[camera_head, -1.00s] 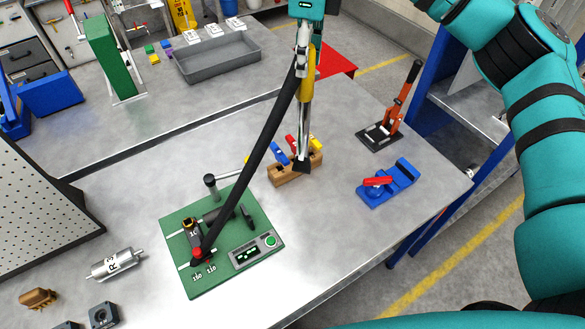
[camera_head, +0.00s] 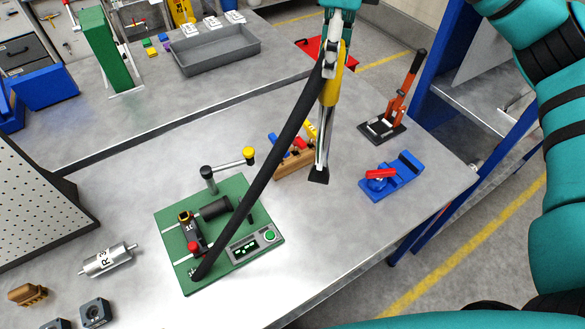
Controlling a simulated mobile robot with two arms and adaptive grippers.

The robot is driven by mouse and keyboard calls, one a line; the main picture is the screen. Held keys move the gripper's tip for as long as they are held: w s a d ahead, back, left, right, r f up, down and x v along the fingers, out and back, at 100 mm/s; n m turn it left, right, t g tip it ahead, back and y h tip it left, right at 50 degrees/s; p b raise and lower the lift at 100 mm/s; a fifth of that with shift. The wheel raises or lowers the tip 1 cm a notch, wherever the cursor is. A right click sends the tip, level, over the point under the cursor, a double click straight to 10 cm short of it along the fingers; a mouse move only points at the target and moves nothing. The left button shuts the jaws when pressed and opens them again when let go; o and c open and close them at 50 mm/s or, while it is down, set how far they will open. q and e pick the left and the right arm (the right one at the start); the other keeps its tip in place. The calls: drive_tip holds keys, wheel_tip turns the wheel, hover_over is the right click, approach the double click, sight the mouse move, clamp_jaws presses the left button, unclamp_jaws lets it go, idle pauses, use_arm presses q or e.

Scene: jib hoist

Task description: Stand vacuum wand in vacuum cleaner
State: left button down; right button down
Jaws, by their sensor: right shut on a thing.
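The vacuum wand (camera_head: 322,135) is a slim silver tube with a yellow section near its top and a flat black nozzle at its lower end. It stands nearly upright. My right gripper (camera_head: 331,57) is shut on its upper part. The nozzle shows just right of a wooden tool rack; I cannot tell whether it touches the bench. A thick black hose (camera_head: 262,172) runs from the wand's top down left, and its lower end shows over a green board. I cannot make out the vacuum cleaner's body. My left gripper is not in view.
The green board (camera_head: 172,235) carries a lever with a yellow knob and a small display. The wooden rack (camera_head: 295,166), a blue clamp (camera_head: 398,180) and an orange-handled press (camera_head: 385,130) stand on the bench. A grey tray (camera_head: 218,60) is behind. Bare bench lies front right.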

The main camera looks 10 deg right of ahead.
drive_tip(key=s+d, duration=0.5)
drive_tip(key=s, duration=0.8)
drive_tip(key=s+d+b, duration=0.1)
drive_tip(key=s+d, duration=0.4)
drive_tip(key=s, duration=0.9)
drive_tip(key=shift+a, duration=0.1)
